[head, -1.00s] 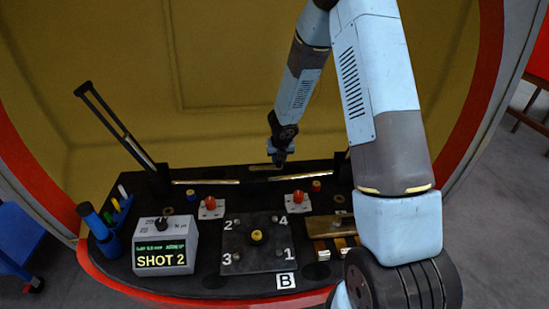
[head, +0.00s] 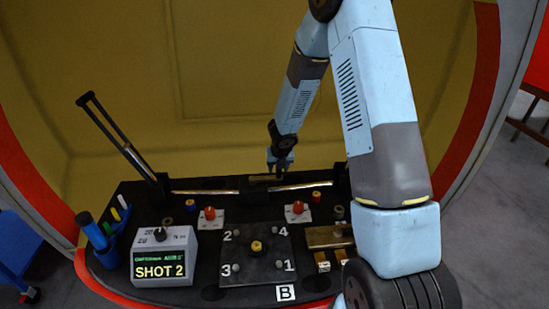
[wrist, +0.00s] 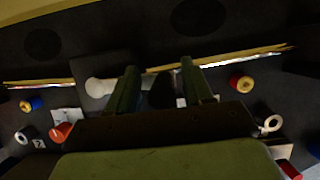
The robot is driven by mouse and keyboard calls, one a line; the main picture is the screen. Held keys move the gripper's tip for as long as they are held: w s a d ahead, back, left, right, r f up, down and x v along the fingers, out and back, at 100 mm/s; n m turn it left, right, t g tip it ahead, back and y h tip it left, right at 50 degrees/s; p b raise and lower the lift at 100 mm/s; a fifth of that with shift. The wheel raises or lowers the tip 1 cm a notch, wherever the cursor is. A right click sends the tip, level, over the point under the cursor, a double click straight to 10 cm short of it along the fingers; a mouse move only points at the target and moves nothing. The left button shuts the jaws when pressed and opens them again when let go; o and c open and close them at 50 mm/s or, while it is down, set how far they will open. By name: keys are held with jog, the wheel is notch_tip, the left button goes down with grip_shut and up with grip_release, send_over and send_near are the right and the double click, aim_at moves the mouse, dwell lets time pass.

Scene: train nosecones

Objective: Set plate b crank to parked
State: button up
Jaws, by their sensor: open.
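Plate B is a dark square plate (head: 230,268) with corner numbers 1 to 4 and a yellow knob (head: 257,246) at its centre. A white B label (head: 286,293) lies at its front right. I cannot tell for certain which part is its crank. A dark block (head: 255,186) stands behind the plate. A pale rounded cylinder (wrist: 100,88) shows beside my left finger in the wrist view. My gripper (head: 278,173) is open above the back of the bench, near that block. Its two fingers (wrist: 160,85) point down towards the bench; whether they touch anything is unclear.
A long black lever (head: 120,140) rises at the back left. Gold-edged strips (head: 205,191) run along the back. A grey display box (head: 165,255) reads SHOT 2. Red knobs (head: 210,213) (head: 298,207) sit on white bases. A brass block (head: 328,237) is at right, near my arm.

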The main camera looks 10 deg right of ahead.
jog(key=v, duration=1.3)
jog(key=shift+w+a+r, duration=0.1)
jog(key=shift+a, duration=0.1)
